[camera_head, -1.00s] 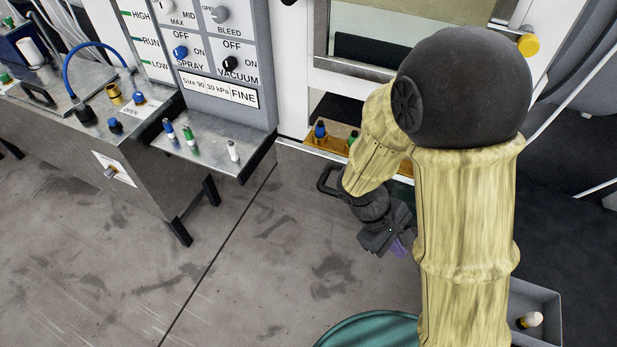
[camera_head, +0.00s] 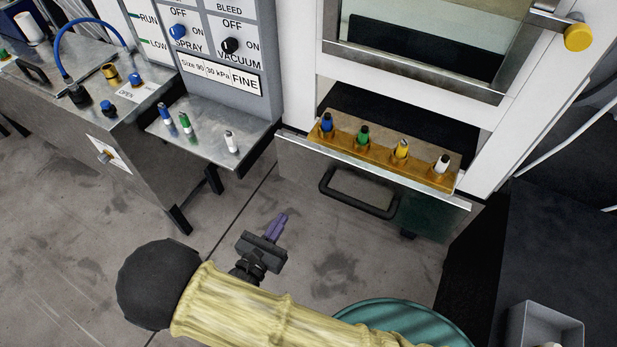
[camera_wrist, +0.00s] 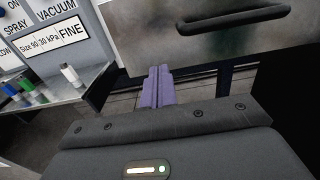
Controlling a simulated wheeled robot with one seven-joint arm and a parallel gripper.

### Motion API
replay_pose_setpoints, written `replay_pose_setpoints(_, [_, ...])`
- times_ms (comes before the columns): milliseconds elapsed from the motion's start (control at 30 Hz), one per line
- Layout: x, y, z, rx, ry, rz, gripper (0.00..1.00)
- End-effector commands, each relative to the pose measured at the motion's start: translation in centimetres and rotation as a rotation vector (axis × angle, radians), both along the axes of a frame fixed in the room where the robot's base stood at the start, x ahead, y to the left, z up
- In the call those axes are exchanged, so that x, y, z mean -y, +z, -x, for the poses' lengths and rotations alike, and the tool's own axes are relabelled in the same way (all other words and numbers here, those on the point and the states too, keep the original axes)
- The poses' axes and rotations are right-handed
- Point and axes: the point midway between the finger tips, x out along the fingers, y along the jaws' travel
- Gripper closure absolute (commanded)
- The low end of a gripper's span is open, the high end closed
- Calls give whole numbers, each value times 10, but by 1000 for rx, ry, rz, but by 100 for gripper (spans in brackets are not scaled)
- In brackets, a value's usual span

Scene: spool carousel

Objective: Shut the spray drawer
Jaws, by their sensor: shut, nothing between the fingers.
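The drawer (camera_head: 305,160) under the glazed cabinet stands pulled out, its metal front set forward of the white frame. Its black bar handle (camera_head: 357,207) is on the front face. In the drawer is a brass-coloured rack (camera_head: 380,158) with blue, green, yellow and white-topped nozzles. My gripper (camera_head: 278,225), with purple fingers, is shut and empty. It is in front of the drawer, left of and below the handle, and apart from it. In the wrist view the fingers (camera_wrist: 157,86) point forward below the drawer front (camera_wrist: 145,35), with the handle (camera_wrist: 235,19) at upper right.
A metal shelf (camera_head: 205,150) with several small bottles juts out left of the drawer, under the SPRAY and VACUUM panel (camera_head: 215,55). A metal bench (camera_head: 75,115) stands farther left. A teal round top (camera_head: 400,325) and a grey bin (camera_head: 545,325) are at lower right.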

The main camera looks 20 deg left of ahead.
Motion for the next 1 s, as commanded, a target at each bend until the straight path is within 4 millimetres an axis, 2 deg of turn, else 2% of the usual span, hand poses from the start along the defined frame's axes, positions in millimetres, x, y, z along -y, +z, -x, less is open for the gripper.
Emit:
replay_pose_setpoints(300, [0, 1, -1, 0, -2, -1, 100])
replay_pose_setpoints(467, [1, 2, -11, 0, -5, -2, 100])
replay_pose_setpoints(1000, [9, 3, -100, -1, -7, -2, 100])
